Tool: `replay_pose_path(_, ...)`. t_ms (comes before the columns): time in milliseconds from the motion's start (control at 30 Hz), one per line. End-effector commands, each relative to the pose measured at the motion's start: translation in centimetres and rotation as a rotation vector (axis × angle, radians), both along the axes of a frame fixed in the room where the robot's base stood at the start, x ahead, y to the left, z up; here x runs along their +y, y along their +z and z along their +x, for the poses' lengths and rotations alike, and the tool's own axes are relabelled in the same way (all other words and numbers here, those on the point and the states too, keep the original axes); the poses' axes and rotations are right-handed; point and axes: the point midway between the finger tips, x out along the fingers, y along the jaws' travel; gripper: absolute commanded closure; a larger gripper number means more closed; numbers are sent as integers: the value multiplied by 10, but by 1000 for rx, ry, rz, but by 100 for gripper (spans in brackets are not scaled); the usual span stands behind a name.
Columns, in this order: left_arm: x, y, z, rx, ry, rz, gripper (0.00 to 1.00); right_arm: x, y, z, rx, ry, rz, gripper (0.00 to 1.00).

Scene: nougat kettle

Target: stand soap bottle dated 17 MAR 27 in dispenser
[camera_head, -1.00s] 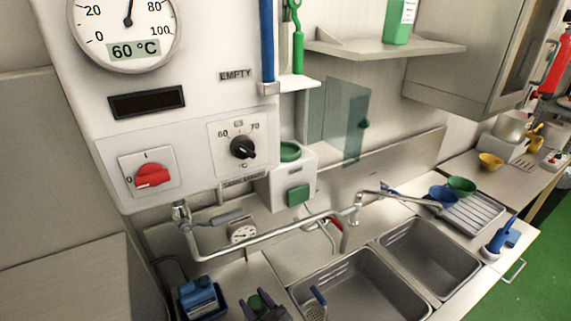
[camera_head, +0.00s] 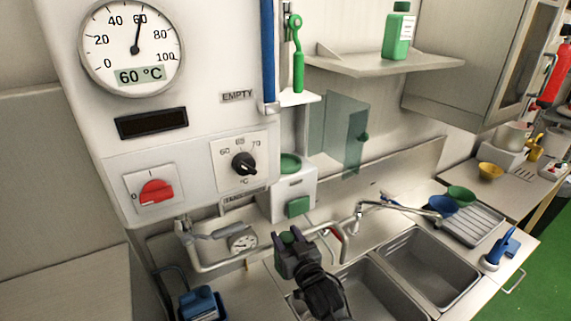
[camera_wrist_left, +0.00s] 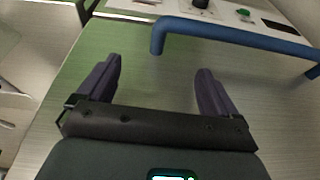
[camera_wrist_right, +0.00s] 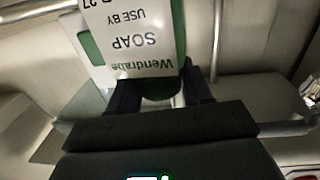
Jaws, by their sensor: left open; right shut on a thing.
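My right gripper (camera_head: 290,243) is shut on a green soap bottle (camera_wrist_right: 180,30). In the right wrist view the bottle's white label shows upside down, reading Wendrabe SOAP, USE BY and a date ending in 27; the rest of the date is cut off. In the head view the gripper mostly hides the bottle, below the dispenser. Another green bottle (camera_head: 397,38) stands on the wall shelf. My left gripper (camera_wrist_left: 155,75) is open and empty, outside the head view.
A pipe with a lever and small gauge (camera_head: 242,240) runs close to my right gripper. Steel sinks (camera_head: 430,265) lie to the right. A glass panel (camera_head: 345,135) is right of the dispenser. A blue bar (camera_wrist_left: 235,38) is ahead of the left gripper.

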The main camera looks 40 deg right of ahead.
Motion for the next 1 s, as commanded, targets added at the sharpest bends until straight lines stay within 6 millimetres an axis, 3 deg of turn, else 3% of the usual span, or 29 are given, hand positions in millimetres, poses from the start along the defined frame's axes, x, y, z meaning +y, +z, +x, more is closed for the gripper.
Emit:
replay_pose_path(33,0,4,0,0,1,0,7,-8,26,2,-12,-11,-5,100)
replay_pose_path(500,-2,19,0,-1,6,-8,7,-53,186,4,-11,-87,2,100)
replay_pose_path(733,-2,23,0,-1,6,-8,7,-65,238,1,-7,-107,1,100)
replay_pose_path(1000,-1,28,0,0,2,-4,7,-69,264,4,-4,-112,0,100)
